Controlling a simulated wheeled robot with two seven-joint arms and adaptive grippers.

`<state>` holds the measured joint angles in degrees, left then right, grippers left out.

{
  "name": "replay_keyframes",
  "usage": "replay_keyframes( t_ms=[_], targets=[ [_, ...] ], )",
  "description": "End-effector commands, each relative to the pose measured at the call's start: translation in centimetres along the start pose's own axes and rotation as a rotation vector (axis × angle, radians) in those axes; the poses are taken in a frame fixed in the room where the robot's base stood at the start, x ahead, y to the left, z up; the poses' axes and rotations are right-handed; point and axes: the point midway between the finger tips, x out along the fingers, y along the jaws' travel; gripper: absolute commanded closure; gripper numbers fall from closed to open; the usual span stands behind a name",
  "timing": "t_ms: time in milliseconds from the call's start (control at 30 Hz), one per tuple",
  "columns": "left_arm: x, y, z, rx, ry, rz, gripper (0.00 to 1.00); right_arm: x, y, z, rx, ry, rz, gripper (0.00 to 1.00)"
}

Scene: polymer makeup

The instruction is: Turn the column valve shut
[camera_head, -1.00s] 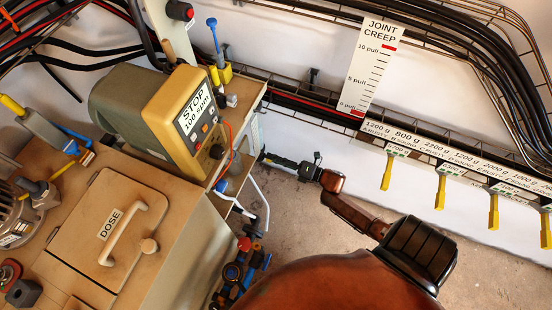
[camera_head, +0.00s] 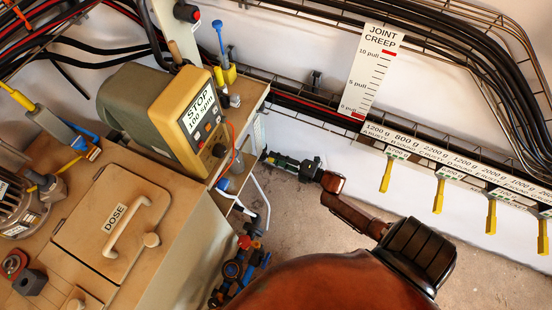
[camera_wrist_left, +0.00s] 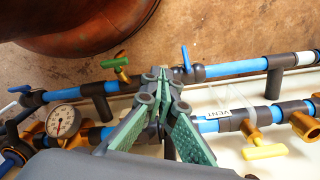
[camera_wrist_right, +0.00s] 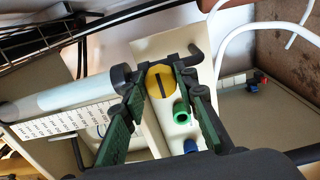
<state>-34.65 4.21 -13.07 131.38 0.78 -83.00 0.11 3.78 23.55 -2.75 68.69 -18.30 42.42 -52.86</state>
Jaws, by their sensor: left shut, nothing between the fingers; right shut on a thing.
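In the right wrist view, a round yellow knob with a dark slot (camera_wrist_right: 160,80) sits between the green fingers of my right gripper (camera_wrist_right: 162,82). The gripper is shut on it. A pale tube (camera_wrist_right: 60,98) with a black collar lies beside the knob on the left. I take the knob to be the column valve; its lower part is hidden. In the head view, my right gripper (camera_head: 266,157) reaches the side of the bench, and the knob cannot be made out. My left gripper (camera_wrist_left: 163,76) is shut and empty above blue pipes in the left wrist view.
Near the right gripper are a green fitting (camera_wrist_right: 181,112) and white hoses (camera_wrist_right: 245,30). Near the left gripper are blue pipes (camera_wrist_left: 235,68), a gauge (camera_wrist_left: 62,121) and a yellow valve handle (camera_wrist_left: 265,151). The bench with a DOSE lid (camera_head: 110,215) stands left.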

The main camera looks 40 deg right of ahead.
Motion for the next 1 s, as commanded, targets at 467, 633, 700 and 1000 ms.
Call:
replay_keyframes(
  t_ms=[467, 633, 700, 1000],
  targets=[
    [0.0, 0.0, 0.0, 0.000, 0.000, 0.000, 1.00, -0.1, 0.0, 0.1, 0.001, -0.002, -0.001, 0.56],
    [0.0, 0.0, -0.3, 0.003, 0.005, 0.000, 1.00, -0.1, 0.0, 0.0, 0.000, -0.001, -0.001, 0.56],
    [0.0, 0.0, -0.2, 0.003, 0.005, 0.000, 1.00, -0.5, -0.1, 0.0, 0.001, -0.002, -0.002, 0.56],
    [0.0, 0.0, -0.1, 0.001, 0.003, 0.000, 1.00, -5.7, -0.1, 0.0, 0.001, -0.003, -0.003, 0.56]
  ],
)
